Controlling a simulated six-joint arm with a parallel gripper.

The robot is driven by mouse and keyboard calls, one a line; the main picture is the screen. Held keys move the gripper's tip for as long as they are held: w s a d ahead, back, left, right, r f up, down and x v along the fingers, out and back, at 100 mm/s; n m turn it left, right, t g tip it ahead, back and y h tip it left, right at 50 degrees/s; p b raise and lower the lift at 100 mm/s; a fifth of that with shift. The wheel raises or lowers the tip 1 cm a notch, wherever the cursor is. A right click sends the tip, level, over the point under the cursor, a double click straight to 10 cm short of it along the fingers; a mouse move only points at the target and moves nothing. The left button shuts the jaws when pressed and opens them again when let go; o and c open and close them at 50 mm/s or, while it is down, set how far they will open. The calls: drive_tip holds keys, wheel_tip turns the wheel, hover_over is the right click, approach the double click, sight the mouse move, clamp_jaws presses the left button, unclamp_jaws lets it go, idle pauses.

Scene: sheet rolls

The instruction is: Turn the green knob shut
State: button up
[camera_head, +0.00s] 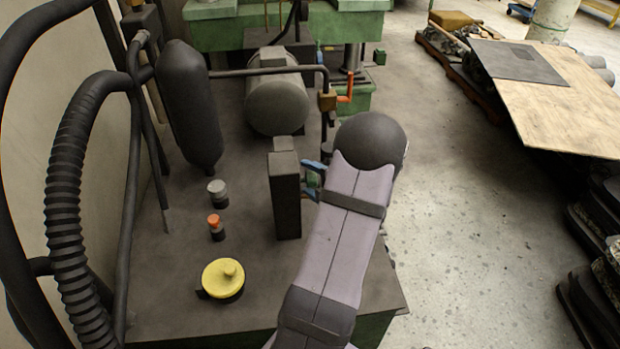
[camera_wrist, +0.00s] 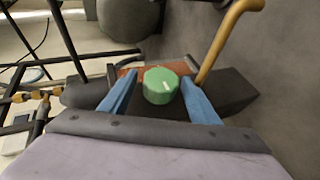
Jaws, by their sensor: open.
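The green knob (camera_wrist: 161,86) is round, with a short white mark on its face. In the wrist view it sits on a dark block with a reddish-brown plate behind it. My gripper (camera_wrist: 160,78) is open, with one blue finger on each side of the knob. Gaps show between the knob and both fingers, and I cannot tell how far the fingertips reach along it. In the head view my gripper (camera_head: 313,179) is beside the upright dark box (camera_head: 285,195), and a bit of the green knob (camera_head: 311,180) shows between the blue fingers.
A yellow round cap (camera_head: 223,278), a red-topped button (camera_head: 215,226) and a grey one (camera_head: 217,190) stand left on the dark machine top. An ochre bent rod (camera_wrist: 222,38) passes close to the right finger.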

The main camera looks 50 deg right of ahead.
drive_tip(key=c, duration=1.1)
drive_tip(key=shift+o, duration=0.2)
